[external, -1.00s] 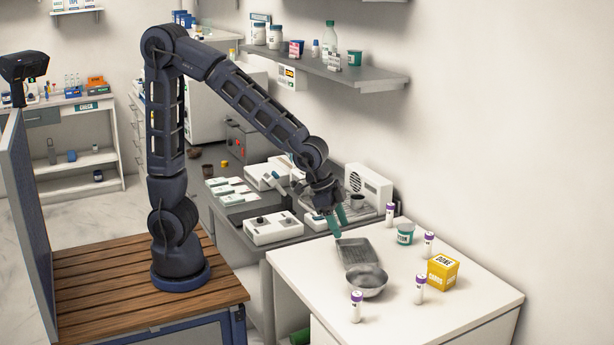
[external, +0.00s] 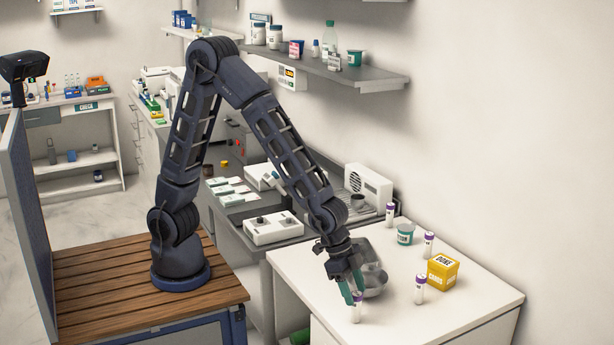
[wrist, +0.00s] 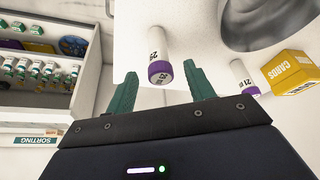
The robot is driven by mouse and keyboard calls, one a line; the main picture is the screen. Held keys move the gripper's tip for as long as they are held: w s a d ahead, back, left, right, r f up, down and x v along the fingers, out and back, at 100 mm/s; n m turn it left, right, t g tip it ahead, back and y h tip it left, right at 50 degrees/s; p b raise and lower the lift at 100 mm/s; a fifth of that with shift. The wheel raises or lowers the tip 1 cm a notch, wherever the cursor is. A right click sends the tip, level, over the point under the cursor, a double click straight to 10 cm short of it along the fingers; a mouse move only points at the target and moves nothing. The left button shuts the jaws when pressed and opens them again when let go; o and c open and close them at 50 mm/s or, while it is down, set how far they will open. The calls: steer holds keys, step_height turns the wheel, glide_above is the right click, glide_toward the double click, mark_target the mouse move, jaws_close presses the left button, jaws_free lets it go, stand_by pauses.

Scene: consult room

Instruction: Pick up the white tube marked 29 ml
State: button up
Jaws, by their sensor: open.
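A white tube with a purple cap (external: 357,308) stands upright near the front edge of the white table. In the wrist view this tube (wrist: 158,50) shows between my fingertips; its label looks like 29, though the second digit is not sharp. My gripper (external: 352,287) is open, pointing down, with its teal fingers at the tube's upper part. In the wrist view my gripper (wrist: 161,76) has one finger on each side of the cap, with gaps visible. Another white tube, which seems marked 21 (wrist: 243,75), stands to the right in the wrist view.
More purple-capped tubes (external: 420,290), a green-labelled tub (external: 405,233) and a yellow box (external: 443,272) stand to the right. The table's front right is clear.

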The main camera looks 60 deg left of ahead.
mark_target(357, 322)
steer(key=shift+a+x, duration=0.2)
steer(key=shift+x, duration=2.6)
steer(key=shift+f, duration=0.1)
steer(key=c, duration=1)
